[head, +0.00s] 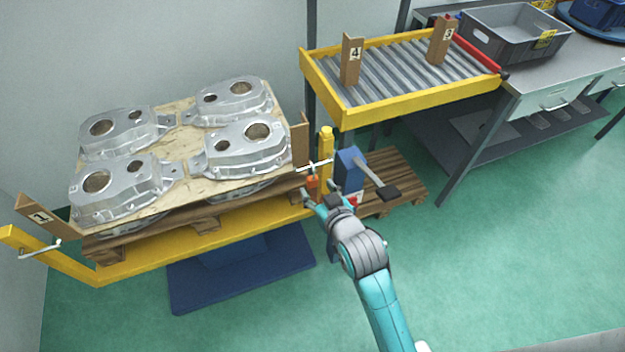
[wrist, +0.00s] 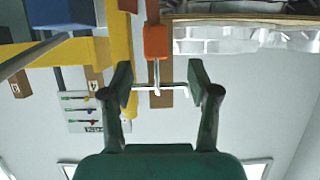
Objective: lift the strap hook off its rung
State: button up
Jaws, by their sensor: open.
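The strap hook shows in the wrist view as a thin metal shank (wrist: 156,74) above an orange strap end (wrist: 156,42) that is at the top of that upside-down picture. A pale rung (wrist: 174,91) crosses at the hook's end, and the two meet. In the head view the rung (head: 318,165) sticks out by the yellow post (head: 326,145), with the orange strap end (head: 313,187) hanging below it. My gripper (wrist: 160,86) is open, with one finger on each side of the hook and a gap on both sides. In the head view my gripper (head: 320,198) is just in front of the strap end.
A pallet of aluminium castings (head: 245,148) stands left, in a yellow frame (head: 200,243). A blue box with a lever (head: 350,170) is close on the right. A roller conveyor (head: 410,72) stands behind. Green floor is clear at right.

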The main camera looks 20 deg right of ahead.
aim_at(314, 183)
jog(key=shift+d+f+x, duration=0.15)
jog(key=shift+x, duration=1.5)
jog(key=shift+d+f+x, duration=0.1)
jog(key=shift+f+x, duration=0.1)
jog(key=shift+x, duration=1.4)
jog(key=shift+s, duration=0.15)
jog(key=shift+c, duration=0.2)
grip_shut()
